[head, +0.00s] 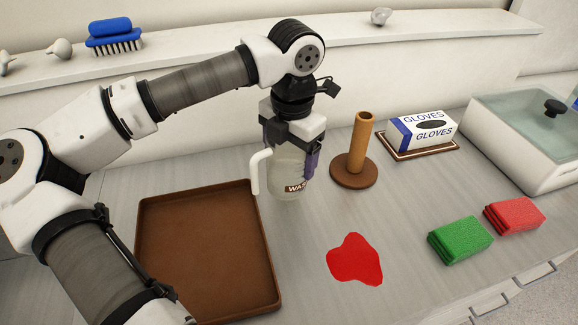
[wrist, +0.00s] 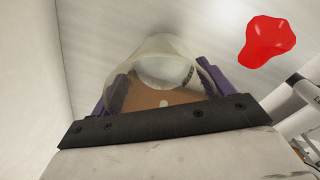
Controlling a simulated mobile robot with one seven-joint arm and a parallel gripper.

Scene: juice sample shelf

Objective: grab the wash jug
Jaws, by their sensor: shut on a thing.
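The wash jug (head: 288,176) is a clear, whitish vessel with a white handle on its left and a dark label reading "WAS", the rest cut off. It is upright beside the right edge of the brown tray. My gripper (head: 290,150) comes down from above and is shut on the jug's upper part. In the wrist view the jug (wrist: 165,62) sits between the two purple-padded fingers of my gripper (wrist: 160,85). I cannot tell whether the jug's base touches the counter.
An empty brown tray (head: 205,190) lies left. A red spill (head: 355,260) is in front, also in the wrist view (wrist: 267,40). A blue brush (head: 112,33) is on the ledge.

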